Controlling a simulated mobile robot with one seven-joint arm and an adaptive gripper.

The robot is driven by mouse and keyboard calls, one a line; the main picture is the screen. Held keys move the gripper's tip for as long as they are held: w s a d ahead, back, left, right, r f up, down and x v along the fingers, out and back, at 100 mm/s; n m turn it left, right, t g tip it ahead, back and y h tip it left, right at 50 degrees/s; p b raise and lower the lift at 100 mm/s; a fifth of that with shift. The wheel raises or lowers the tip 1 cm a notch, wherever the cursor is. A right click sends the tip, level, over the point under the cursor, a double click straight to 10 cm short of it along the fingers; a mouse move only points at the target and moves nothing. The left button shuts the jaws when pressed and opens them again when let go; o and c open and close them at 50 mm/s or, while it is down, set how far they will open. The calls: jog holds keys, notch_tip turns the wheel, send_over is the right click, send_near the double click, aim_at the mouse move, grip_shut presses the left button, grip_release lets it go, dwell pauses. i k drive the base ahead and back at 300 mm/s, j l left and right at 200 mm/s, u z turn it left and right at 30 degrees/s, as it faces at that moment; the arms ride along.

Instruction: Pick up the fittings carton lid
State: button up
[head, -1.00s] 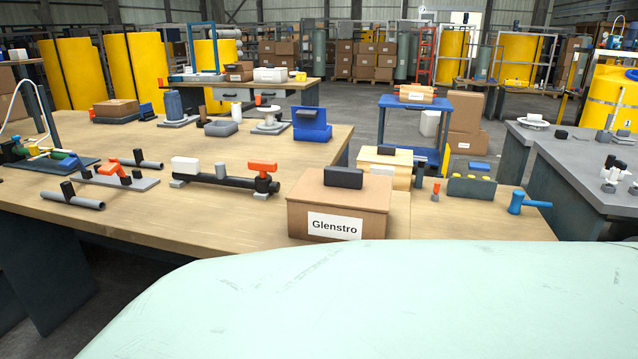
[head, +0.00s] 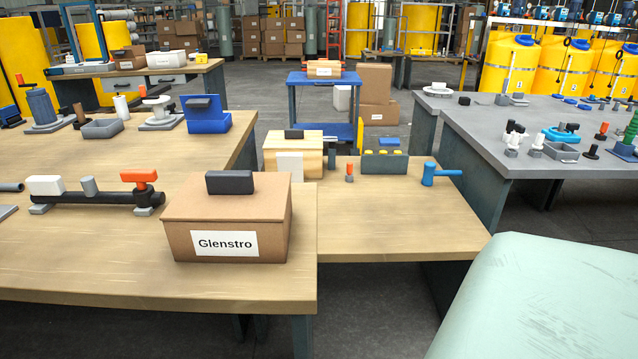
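A brown carton (head: 225,228) with a white label reading "Glenstro" stands near the front edge of the wooden bench. Its flat brown lid (head: 272,197) lies on top, closed, with a dark block-shaped handle (head: 230,182) in the middle. No label says "fittings", so I cannot tell for certain that this is the fittings carton. Behind it is a lighter box (head: 305,155) with a dark handle and a blank white label. Another small carton (head: 324,69) sits on a blue cart. My gripper is not in view.
A black pipe assembly with an orange handle (head: 140,178) lies just left of the carton. A blue tool (head: 440,175) and a grey block with yellow knobs (head: 385,161) are on the bench to the right. The bench top (head: 400,220) between is clear. A grey table (head: 480,125) stands further right.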

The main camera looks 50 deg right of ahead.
aim_at(210, 195)
jog(key=j+z, duration=0.1)
jog(key=z, duration=0.3)
jog(key=k+j+z, duration=0.1)
jog(key=z, duration=0.35)
jog(key=k+j+z, duration=0.1)
jog(key=z, duration=0.3)
jog(key=k+j, duration=0.35)
jog(key=k, duration=0.2)
jog(key=l+u, duration=0.1)
jog(key=u, duration=0.35)
jog(key=l+u, duration=0.15)
jog(key=u, duration=0.35)
jog(key=l+u, duration=0.2)
jog(key=u, duration=0.25)
jog(key=l+u, duration=0.25)
jog(key=l, duration=0.15)
jog(key=k+l+u, duration=0.2)
jog(key=l, duration=0.15)
jog(key=l+u, duration=0.25)
jog(key=k+l, duration=0.1)
jog(key=l, duration=0.25)
jog(key=k+l+u, duration=0.1)
jog(key=l, duration=0.3)
jog(key=k+l, duration=0.15)
jog(key=l, duration=0.2)
jog(key=k+l+u, duration=0.1)
jog(key=l, duration=0.25)
jog(key=k+l, duration=0.2)
jog(key=l, duration=0.15)
jog(key=i, duration=0.4)
